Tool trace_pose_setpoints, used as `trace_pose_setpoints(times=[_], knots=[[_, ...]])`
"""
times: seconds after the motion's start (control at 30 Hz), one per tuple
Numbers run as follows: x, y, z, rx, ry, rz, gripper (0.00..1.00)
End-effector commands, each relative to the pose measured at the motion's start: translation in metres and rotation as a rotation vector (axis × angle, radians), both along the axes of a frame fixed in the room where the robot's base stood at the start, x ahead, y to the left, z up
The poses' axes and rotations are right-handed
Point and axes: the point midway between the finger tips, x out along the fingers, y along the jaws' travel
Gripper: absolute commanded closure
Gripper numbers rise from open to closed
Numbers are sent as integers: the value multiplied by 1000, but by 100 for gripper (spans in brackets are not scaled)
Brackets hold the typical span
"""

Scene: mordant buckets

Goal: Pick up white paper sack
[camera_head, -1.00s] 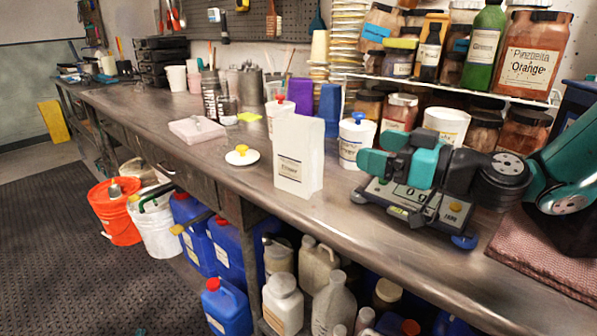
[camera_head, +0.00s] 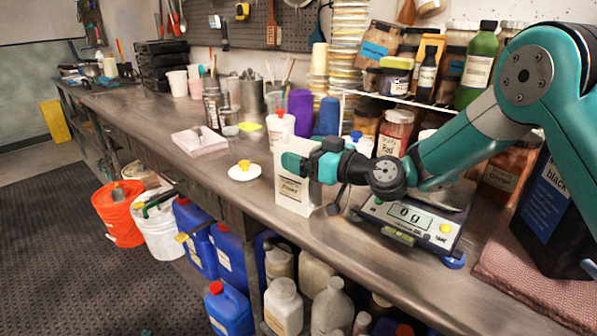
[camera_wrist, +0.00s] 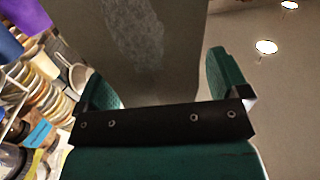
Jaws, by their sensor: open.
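The white paper sack (camera_head: 291,193) stands upright on the metal bench, with a printed label on its front. My gripper (camera_head: 308,164) is at the sack's upper part and covers some of it in the head view. In the wrist view, the sack (camera_wrist: 152,42) shows as a pale grey panel in the space between the two teal fingers of my gripper (camera_wrist: 162,82). The fingers are apart, with gaps visible beside the panel. I cannot tell whether either finger touches the sack.
A digital scale (camera_head: 408,220) stands right of the sack, under my arm. The bench front-left is clear.

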Motion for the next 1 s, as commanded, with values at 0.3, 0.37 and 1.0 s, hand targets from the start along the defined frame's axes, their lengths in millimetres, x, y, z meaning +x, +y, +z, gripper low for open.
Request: trace_pose_setpoints(times=[0.3,0.37,1.0], knots=[[4,6,0,1,0,-1,6],[4,6,0,1,0,-1,20],[4,6,6,1,-3,0,85]])
